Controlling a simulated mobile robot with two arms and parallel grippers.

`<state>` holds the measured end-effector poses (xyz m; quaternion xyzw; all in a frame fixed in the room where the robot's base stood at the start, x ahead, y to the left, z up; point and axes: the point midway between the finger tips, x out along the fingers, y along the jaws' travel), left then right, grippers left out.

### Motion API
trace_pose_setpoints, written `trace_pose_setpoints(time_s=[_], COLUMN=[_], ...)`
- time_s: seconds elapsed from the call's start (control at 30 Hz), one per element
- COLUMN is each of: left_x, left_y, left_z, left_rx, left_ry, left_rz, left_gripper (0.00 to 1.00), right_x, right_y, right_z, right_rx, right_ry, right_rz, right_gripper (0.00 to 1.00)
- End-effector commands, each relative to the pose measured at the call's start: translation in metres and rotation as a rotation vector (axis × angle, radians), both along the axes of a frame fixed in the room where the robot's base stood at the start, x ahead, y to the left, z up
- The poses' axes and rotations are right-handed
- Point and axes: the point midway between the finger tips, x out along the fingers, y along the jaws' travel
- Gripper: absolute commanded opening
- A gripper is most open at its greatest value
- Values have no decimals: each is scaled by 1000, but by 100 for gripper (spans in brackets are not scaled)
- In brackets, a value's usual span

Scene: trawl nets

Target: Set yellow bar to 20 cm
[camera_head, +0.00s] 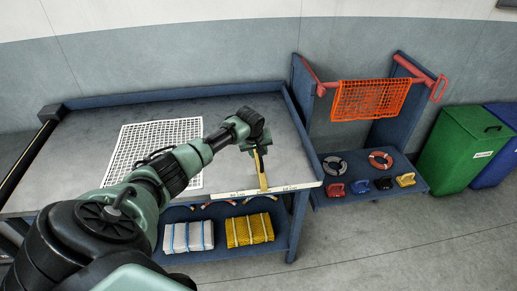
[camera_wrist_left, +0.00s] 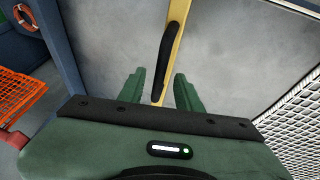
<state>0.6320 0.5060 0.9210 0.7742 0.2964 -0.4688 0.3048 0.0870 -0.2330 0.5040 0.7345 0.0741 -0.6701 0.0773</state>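The yellow bar (camera_head: 261,174) lies across the front right of the grey-topped table, its near end at the white ruler strip (camera_head: 292,187) along the front edge. The ruler's marks are too small to read. My left gripper (camera_head: 258,149) is over the bar and hides its far part. In the left wrist view, the bar (camera_wrist_left: 184,9) carries a black handle (camera_wrist_left: 168,55). The handle reaches between the two green fingers of my left gripper (camera_wrist_left: 159,74), which stand apart with gaps on both sides. My right gripper is not in view.
A white mesh net (camera_head: 150,140) lies on the table (camera_head: 90,125), left of the bar. Below are white (camera_head: 188,237) and yellow (camera_head: 250,230) bundles. To the right stand a blue rack with an orange net (camera_head: 370,99) and a green bin (camera_head: 465,150). Open floor lies in front.

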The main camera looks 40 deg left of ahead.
Motion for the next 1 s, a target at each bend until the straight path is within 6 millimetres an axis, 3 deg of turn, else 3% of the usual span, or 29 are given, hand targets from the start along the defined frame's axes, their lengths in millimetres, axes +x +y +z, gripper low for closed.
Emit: trace_pose_setpoints(time_s=[0.27, 0.7, 1.0], left_x=[-3, -27, -30], left_y=[-1, -12, -13], left_z=[9, 64, 71], left_rx=[0, 0, 0], left_ry=[-3, -2, 0], left_rz=[-2, -1, 1], left_gripper=[34, 34, 34], right_x=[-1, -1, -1], right_y=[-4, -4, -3], right_z=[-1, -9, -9], right_rx=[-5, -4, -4], right_ry=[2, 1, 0], right_rz=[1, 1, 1], right_gripper=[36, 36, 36])
